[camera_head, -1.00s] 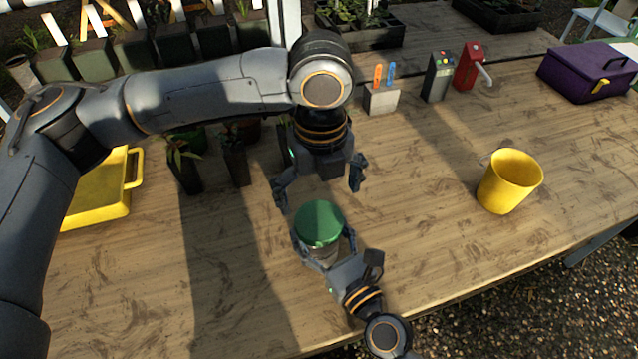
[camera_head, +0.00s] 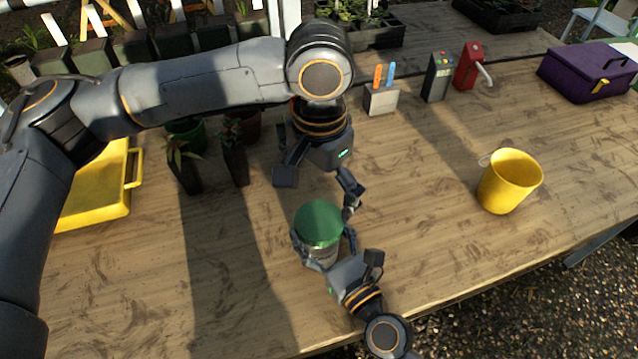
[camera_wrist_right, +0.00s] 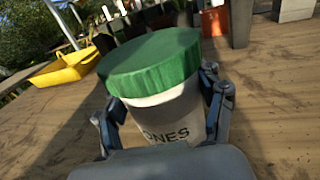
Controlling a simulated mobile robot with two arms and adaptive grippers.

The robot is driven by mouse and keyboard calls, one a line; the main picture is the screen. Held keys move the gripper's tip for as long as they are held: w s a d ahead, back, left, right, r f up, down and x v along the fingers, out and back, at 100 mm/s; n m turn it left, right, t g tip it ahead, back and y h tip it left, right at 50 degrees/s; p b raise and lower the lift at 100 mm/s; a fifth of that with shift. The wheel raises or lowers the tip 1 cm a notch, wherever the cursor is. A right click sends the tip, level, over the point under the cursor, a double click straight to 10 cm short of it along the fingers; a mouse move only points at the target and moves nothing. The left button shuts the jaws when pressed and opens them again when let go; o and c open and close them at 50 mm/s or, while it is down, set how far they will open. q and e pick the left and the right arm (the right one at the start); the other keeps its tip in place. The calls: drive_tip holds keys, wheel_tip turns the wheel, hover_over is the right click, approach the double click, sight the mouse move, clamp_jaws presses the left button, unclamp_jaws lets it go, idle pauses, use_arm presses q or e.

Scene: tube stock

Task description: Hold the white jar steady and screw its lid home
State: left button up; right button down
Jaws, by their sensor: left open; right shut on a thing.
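The white jar (camera_head: 322,254) stands on the wooden table near its front edge, with the green lid (camera_head: 318,222) on its top. In the right wrist view the jar (camera_wrist_right: 165,118) shows dark lettering ending in "NES", and the ribbed lid (camera_wrist_right: 152,64) covers its mouth. I cannot tell how tightly the lid is seated. My right gripper (camera_head: 323,241) is shut around the jar's body, one finger on each side, below the lid. My left gripper (camera_head: 318,184) is open and empty, just above and behind the lid, apart from it, its fingers turned at an angle.
A yellow mug (camera_head: 508,182) stands to the right, with bare table between it and the jar. Potted plants (camera_head: 235,163) and a yellow tray (camera_head: 98,190) are at left. A small holder (camera_head: 381,101), a red dispenser (camera_head: 468,68) and a purple box (camera_head: 587,72) stand farther back.

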sight(319, 220)
use_arm(q)
drive_tip(key=n, duration=0.6)
drive_tip(key=shift+r, duration=0.2)
drive_tip(key=n, duration=0.6)
drive_tip(key=shift+r, duration=0.1)
drive_tip(key=shift+f, duration=4)
